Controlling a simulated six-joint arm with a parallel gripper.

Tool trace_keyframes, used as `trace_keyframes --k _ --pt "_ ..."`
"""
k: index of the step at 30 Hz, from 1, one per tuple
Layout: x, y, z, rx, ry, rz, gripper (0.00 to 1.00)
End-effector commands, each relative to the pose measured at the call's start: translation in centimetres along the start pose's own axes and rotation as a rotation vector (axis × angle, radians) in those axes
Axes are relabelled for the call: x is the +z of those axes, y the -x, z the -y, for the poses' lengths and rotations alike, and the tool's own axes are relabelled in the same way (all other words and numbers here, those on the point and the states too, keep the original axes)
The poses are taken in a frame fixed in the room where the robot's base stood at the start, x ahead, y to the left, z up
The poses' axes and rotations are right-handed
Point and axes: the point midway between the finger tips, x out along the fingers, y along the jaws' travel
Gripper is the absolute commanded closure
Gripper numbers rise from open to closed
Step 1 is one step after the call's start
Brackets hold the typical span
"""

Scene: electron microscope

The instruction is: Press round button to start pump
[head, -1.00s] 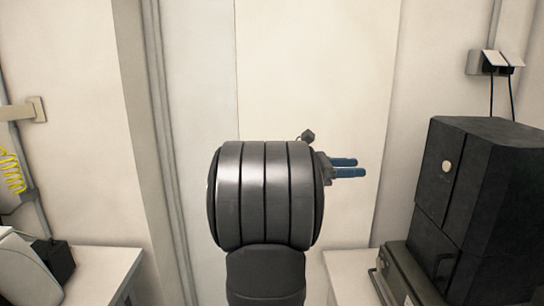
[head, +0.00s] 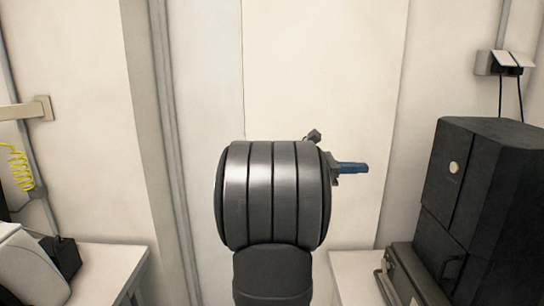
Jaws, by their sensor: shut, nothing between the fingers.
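My gripper (head: 364,168) sticks out to the right from behind my dark grey arm. Its blue fingers are together, shut and empty, and point right toward the black cabinet. A small round pale button (head: 454,168) is on the upper front of the black cabinet (head: 495,190), at the right. The gripper is level with the button in the picture, with a clear gap between them. I cannot tell how far apart they are in depth. Part of the gripper's body is hidden behind my arm.
The cabinet stands on a right-hand white bench (head: 352,275), beside a dark case with a handle (head: 412,275). A wall socket with cables (head: 498,64) is above. At left, a white device (head: 28,265) and a black box (head: 62,257) are on another bench (head: 112,268).

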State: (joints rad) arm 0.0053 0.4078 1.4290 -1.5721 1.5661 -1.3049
Motion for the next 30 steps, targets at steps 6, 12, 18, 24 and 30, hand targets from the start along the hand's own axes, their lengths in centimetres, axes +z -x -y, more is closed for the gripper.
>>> trace_keyframes --k 6,12,18,24,30 --pt "0.00 0.00 0.00 0.000 0.000 0.000 1.00" --pt "0.00 0.00 0.00 0.000 0.000 0.000 1.00" --pt "0.00 0.00 0.00 0.000 0.000 0.000 1.00" --pt "0.00 0.00 0.00 0.000 0.000 0.000 1.00" --pt "-0.70 -0.31 -0.16 0.013 -0.002 -0.030 1.00"
